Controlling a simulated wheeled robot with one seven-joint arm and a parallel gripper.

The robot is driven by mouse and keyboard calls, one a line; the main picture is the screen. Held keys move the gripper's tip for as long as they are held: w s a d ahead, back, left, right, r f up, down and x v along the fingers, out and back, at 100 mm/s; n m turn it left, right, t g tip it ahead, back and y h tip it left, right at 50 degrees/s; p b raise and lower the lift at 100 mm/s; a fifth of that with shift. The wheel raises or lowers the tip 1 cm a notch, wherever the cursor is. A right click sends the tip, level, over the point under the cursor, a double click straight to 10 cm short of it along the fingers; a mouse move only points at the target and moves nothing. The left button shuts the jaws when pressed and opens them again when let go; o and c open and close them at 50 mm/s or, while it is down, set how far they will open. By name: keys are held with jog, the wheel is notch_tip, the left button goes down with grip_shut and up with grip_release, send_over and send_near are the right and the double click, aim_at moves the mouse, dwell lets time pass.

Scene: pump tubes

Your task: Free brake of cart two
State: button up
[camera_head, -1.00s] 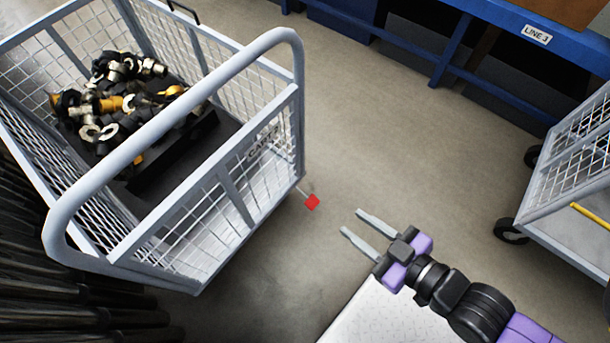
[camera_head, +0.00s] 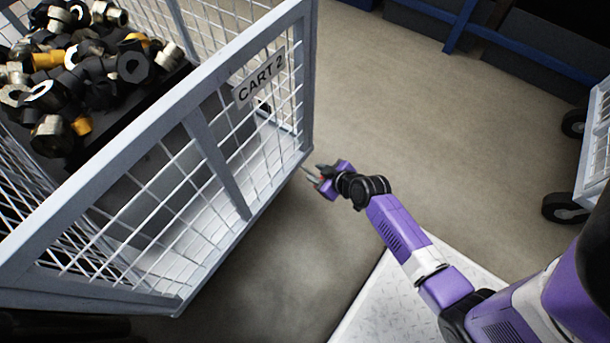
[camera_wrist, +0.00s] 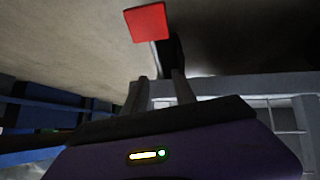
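Cart two (camera_head: 200,125), a grey wire-mesh cart labelled "CART 2", stands at the left in the head view. The two fingers are apart and hold nothing that I can see. Whether they touch the pedal or bar I cannot tell.
Black, metal and yellow fittings (camera_head: 90,65) lie in the cart. Another mesh cart (camera_head: 596,150) with black wheels stands at the right edge. A blue frame (camera_head: 462,32) runs along the back. The floor (camera_head: 440,130) between the carts is clear.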

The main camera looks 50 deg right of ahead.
aim_at(306, 170)
jog(key=b+x, duration=0.4)
jog(key=x, duration=0.4)
jog(key=shift+w+d+f, duration=0.1)
jog(key=shift+w+f, duration=0.05)
jog(key=shift+f, duration=0.15)
grip_shut()
dwell(1.2)
